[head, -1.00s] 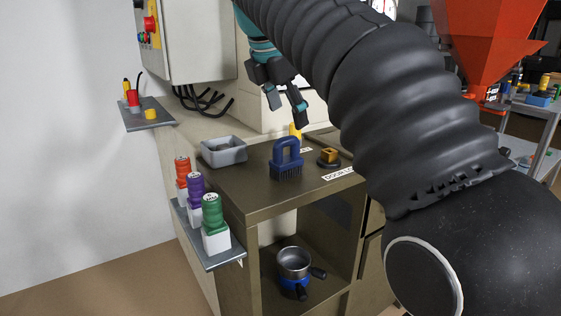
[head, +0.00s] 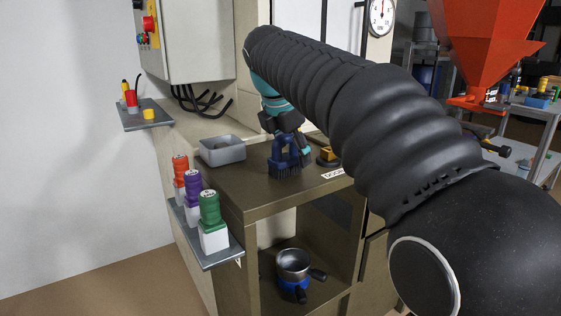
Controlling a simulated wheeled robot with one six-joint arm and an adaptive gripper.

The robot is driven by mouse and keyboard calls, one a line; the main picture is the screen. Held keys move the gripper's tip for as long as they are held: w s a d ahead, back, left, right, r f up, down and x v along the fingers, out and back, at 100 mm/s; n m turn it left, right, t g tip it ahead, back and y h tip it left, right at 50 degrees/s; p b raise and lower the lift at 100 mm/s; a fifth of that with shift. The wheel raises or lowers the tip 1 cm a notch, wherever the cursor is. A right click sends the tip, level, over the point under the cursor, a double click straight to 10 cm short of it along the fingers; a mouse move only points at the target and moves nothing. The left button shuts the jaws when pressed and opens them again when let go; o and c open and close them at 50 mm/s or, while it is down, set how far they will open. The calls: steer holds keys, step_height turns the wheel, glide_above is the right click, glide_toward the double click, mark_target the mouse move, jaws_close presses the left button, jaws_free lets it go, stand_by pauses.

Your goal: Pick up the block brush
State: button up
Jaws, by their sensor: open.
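The blue block brush (head: 284,166) stands upright, bristles down, on the top of the brown cabinet (head: 235,190). Its handle loop points up. My gripper (head: 290,146) has come down from above to the height of the handle and is open. One teal-tipped finger shows just right of the handle; the other finger is hard to make out against the dark blue brush. I cannot tell whether a finger touches the brush.
A grey tray (head: 222,151) stands left of the brush. A metal pot (head: 293,265) is on the lower cabinet shelf.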

steer(key=shift+f, duration=0.1)
steer(key=c, duration=1.3)
step_height(320, 180, up, 4)
steer(key=shift+w+r+p, duration=0.1)
steer(key=shift+r+p, duration=0.1)
steer(key=shift+p, duration=0.55)
steer(key=s+d+r, duration=0.2)
steer(key=d+r, duration=0.4)
steer(key=d, duration=0.5)
steer(key=shift+s+d+r+p, duration=0.2)
steer(key=shift+s+r+p, duration=0.15)
steer(key=shift+s+p, duration=0.05)
